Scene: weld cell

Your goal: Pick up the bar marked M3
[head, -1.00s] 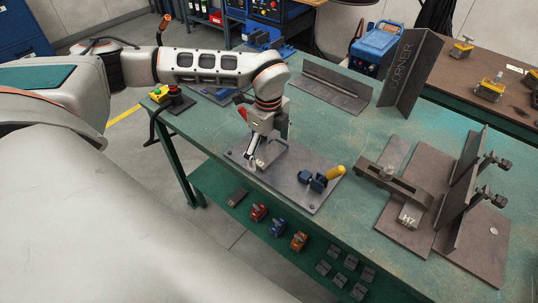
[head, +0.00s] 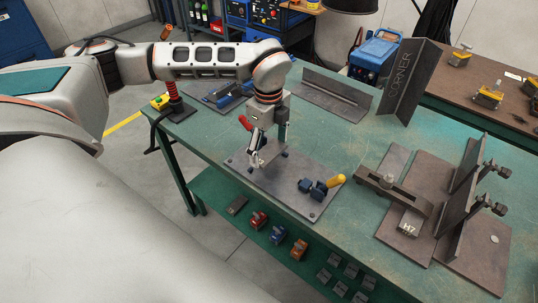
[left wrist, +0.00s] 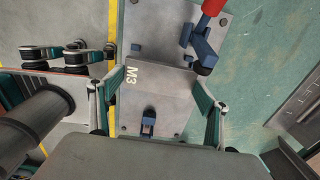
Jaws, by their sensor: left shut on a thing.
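The bar marked M3 (left wrist: 165,88) is a flat grey piece with white lettering. In the left wrist view it sits between the two fingers of my left gripper (left wrist: 160,76), which are shut on it. In the head view my left gripper (head: 262,160) is over the grey fixture plate (head: 240,168). The bar shows there only as a small grey piece (head: 273,151), partly hidden by the gripper. I cannot tell how much gap is between bar and plate. My right gripper is not in view.
A blue clamp with a yellow handle (head: 322,187) stands on the plate's right side. An H7 block (head: 408,228) lies at a welded fixture on the right.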

